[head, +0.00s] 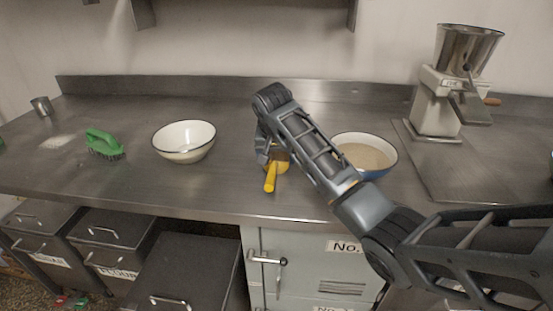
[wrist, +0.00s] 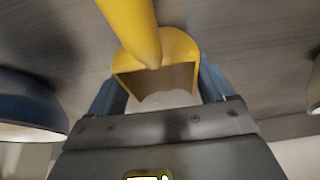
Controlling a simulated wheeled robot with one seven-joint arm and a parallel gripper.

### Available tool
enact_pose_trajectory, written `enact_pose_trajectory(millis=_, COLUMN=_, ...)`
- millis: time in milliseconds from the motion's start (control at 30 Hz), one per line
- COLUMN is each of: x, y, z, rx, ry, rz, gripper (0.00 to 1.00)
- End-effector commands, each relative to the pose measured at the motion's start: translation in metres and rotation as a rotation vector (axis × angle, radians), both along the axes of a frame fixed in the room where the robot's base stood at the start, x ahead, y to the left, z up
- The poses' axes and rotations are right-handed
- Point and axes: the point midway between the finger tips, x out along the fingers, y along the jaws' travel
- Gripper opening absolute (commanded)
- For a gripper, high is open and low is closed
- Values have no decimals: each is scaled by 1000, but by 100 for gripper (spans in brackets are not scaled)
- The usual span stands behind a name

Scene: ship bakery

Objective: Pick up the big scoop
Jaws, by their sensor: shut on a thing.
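The big scoop is yellow; its handle (head: 270,178) points toward the front edge of the counter in the head view. My gripper (head: 268,150) is over the scoop's body, which my arm partly hides there. In the wrist view the scoop (wrist: 185,48) lies between the two blue-grey fingers of my gripper (wrist: 158,85), its handle running up out of the picture. My gripper is shut on the scoop's body. I cannot tell whether the scoop touches the counter.
A white bowl (head: 184,153) stands left of the scoop. A blue-rimmed bowl of pale contents (head: 368,157) stands right, partly behind my arm. A green brush (head: 103,143) and a metal cup (head: 42,106) are far left. A grinder (head: 440,102) stands right. The counter front (head: 225,185) is clear.

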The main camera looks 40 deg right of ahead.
Motion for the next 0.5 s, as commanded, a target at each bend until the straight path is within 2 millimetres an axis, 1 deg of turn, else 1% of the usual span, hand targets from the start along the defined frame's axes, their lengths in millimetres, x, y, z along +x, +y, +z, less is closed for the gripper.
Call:
enact_pose_trajectory(millis=167, x=0, y=0, z=3, rx=-1, ry=-2, rz=0, gripper=41)
enact_pose_trajectory(millis=267, x=1, y=0, z=10, rx=-1, ry=-3, rz=1, gripper=41)
enact_pose_trajectory(millis=367, x=1, y=0, z=22, rx=-1, ry=-5, rz=0, gripper=41)
enact_pose_trajectory(millis=467, x=2, y=0, z=41, rx=-2, ry=-5, rz=1, gripper=41)
enact_pose_trajectory(millis=500, x=-5, y=-6, z=46, rx=-1, ry=-5, rz=-4, gripper=41)
